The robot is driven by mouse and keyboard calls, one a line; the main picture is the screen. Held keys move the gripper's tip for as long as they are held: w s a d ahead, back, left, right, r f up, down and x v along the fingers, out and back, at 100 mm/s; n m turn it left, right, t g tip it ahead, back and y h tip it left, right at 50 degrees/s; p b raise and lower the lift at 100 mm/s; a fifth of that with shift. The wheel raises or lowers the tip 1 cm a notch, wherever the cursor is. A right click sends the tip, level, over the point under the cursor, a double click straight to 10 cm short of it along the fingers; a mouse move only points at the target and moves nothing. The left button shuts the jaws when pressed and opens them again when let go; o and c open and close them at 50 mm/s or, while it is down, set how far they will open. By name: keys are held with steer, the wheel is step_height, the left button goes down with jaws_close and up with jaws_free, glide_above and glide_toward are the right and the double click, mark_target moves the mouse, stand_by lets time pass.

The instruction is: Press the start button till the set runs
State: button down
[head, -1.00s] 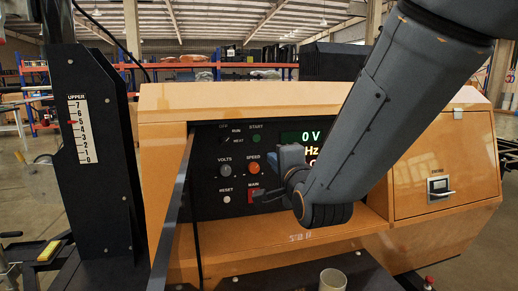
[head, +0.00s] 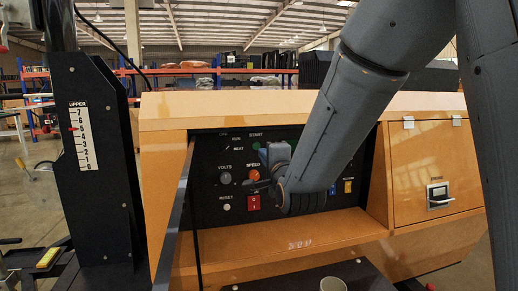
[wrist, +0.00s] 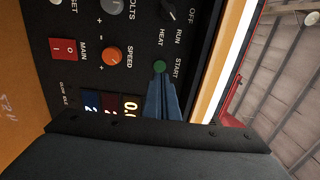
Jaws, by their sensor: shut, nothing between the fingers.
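The green start button (head: 256,145) sits under its START label near the top of the black control panel (head: 207,180). It also shows in the wrist view (wrist: 159,67), dark green. My gripper (head: 264,153) is shut and empty. In the wrist view its blue fingertips (wrist: 158,80) are at the button's near edge. I cannot tell whether they touch it. The orange speed knob (wrist: 112,57) and the red main switch (wrist: 67,49) are left of the fingers there. A display (wrist: 130,107) shows partly behind the fingers, with a zero readable.
The panel is recessed in an orange housing (head: 300,108) with a ledge (head: 290,233) below. A dark upright edge (head: 172,215) stands at the panel's left. A black column with a numbered scale (head: 82,137) is farther left.

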mark_target(257, 145)
steer(key=w, duration=0.3)
steer(key=w+a+p, duration=0.1)
steer(key=w, duration=0.2)
steer(key=shift+w+a, duration=0.15)
steer(key=shift+w+b, duration=0.3)
steer(key=shift+w, duration=0.05)
steer(key=shift+w+a+r+b, duration=0.1)
steer(key=shift+w+r+b, duration=0.05)
steer(key=shift+w+b, duration=0.15)
steer(key=shift+r, duration=0.1)
steer(key=shift+s, duration=0.1)
